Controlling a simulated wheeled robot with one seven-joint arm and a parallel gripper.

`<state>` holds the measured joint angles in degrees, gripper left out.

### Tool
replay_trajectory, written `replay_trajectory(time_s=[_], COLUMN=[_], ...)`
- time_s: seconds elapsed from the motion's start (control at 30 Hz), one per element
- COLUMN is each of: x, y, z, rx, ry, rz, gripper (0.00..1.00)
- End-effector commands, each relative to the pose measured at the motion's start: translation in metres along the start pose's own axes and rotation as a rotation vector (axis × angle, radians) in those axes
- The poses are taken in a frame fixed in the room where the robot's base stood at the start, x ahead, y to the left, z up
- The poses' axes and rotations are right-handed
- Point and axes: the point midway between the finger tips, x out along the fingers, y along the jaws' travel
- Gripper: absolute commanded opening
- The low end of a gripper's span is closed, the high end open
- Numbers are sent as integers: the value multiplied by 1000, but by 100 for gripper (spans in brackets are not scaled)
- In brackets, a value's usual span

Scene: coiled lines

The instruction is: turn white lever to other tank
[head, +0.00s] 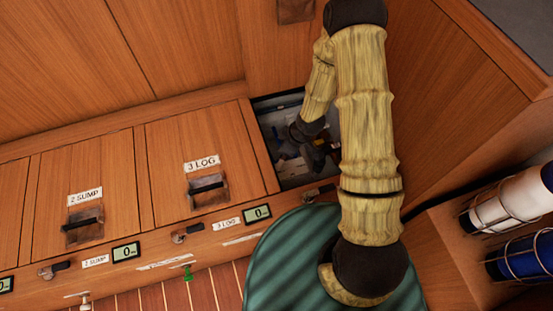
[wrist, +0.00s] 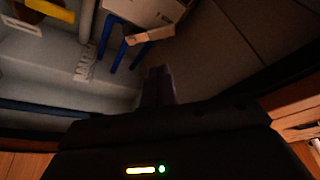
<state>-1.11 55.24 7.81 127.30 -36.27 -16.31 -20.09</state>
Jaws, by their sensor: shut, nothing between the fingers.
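An open compartment (head: 268,118) in the wooden bench holds my gripper (head: 322,160), which is dark and partly hidden by my arm. In the wrist view my gripper's fingers (wrist: 159,78) are together, with nothing between them. A pale, off-white bar (wrist: 150,35), which looks like the white lever, lies across the front of a white body (wrist: 140,10). The fingertips point at it from just below in the picture; a gap seems to show between them. Blue pipes (wrist: 107,32) run down from the white body. The tanks cannot be made out.
A yellow part (wrist: 50,10) and a white label (wrist: 85,62) are at the wrist view's upper left. Closed hatches labelled 3 LOG (head: 205,165) and 2 SUMP (head: 85,200) lie to the left. Caged bottles (head: 512,200) stand right. The compartment's edges sit close around my gripper.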

Motion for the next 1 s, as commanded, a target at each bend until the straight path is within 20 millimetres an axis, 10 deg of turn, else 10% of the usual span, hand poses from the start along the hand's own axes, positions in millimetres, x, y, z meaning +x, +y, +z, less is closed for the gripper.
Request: replay_trajectory(time_s=[1.0], x=[100], y=[0], z=[0], rx=[1], ry=[-1], rz=[0], gripper=[0])
